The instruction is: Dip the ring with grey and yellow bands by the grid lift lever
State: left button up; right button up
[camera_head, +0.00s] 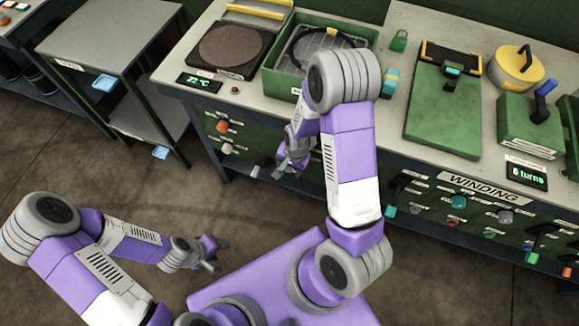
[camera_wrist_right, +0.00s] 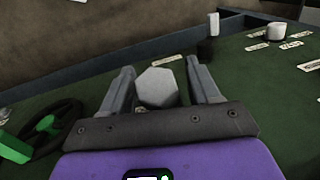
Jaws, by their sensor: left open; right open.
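I cannot make out a ring with grey and yellow bands in either view. A green tank (camera_head: 362,41) on the bench holds a wire grid (camera_head: 318,52), with a black curved bar and a yellow grip (camera_head: 333,32) over it, which looks like the lift lever. My right arm hides part of the tank. My right gripper (camera_head: 284,172) is open in front of the cabinet panel, below the tank. In the right wrist view a grey faceted knob (camera_wrist_right: 157,87) shows between its fingers; I cannot tell whether they touch it. My left gripper (camera_head: 217,269) is open over the floor.
A hotplate (camera_head: 228,47) with a 22 °C display (camera_head: 199,82) stands left of the tank. A green board (camera_head: 437,110), a yellow pot (camera_head: 515,68) and a "6 turns" display (camera_head: 525,173) lie right. Several coloured knobs stick out of the panel. A black handwheel (camera_wrist_right: 70,113) shows in the wrist view.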

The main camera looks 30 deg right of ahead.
jog(key=shift+c, duration=0.3)
grip_shut()
